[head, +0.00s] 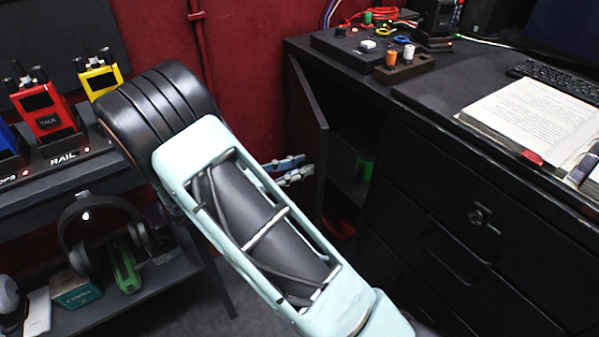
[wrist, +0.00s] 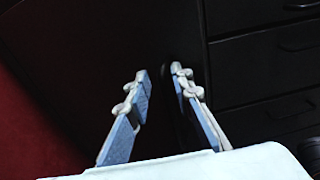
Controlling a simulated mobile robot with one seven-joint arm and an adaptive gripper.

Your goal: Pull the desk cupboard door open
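The desk cupboard door (head: 307,150) is a black panel standing swung out from the black desk (head: 345,65) in the head view. The cupboard inside (head: 347,165) shows to its right, with something green and something red in it. In the wrist view the dark door face (wrist: 80,60) fills the upper left. My gripper (head: 303,168) is on the left, outer side of the door. Its blue-grey fingers (wrist: 160,75) are apart, with a small dark rounded piece, perhaps the handle (wrist: 167,76), showing between the tips. I cannot tell whether they touch it.
Desk drawers (head: 450,240) are to the right of the cupboard. An open book (head: 535,120) and a button box (head: 350,48) lie on the desk. A shelf with radios (head: 45,110) and headphones (head: 105,225) stands at left. Grey floor shows between shelf and desk.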

